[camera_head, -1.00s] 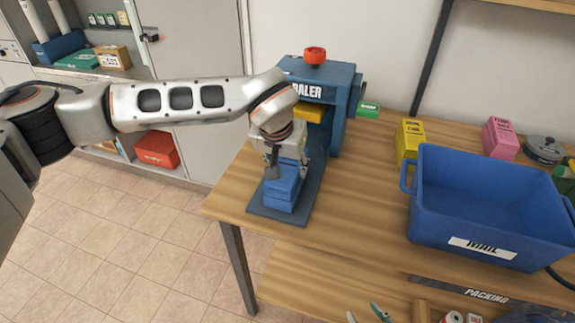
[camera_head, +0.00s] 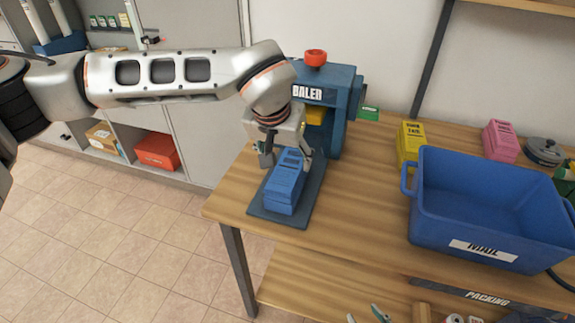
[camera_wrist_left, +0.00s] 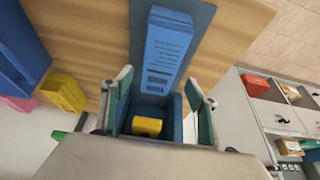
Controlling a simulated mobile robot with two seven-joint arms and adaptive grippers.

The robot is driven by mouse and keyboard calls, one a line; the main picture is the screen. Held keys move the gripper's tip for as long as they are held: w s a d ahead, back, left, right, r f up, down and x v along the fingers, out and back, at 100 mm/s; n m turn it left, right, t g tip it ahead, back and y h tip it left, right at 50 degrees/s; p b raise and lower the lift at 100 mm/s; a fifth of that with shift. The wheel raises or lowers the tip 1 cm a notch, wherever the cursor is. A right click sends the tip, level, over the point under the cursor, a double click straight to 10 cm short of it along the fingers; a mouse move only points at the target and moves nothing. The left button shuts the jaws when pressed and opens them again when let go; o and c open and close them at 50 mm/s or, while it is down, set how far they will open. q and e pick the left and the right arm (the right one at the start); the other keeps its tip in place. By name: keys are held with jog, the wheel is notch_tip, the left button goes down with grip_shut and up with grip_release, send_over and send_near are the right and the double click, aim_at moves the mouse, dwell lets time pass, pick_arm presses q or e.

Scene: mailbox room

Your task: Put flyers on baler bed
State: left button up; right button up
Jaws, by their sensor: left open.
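My right gripper is not in view.
A blue mail bin (camera_head: 480,170) stands on the wooden table to the right. Yellow (camera_head: 410,140) and pink (camera_head: 499,138) stacks stand behind it. Bare tabletop (camera_head: 365,190) lies between bed and bin. A red box (camera_head: 157,151) sits on a low shelf at left.

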pick_arm(q)
jog(key=v, duration=0.6)
jog(key=shift+r, duration=0.25)
jog(key=shift+s, duration=0.1)
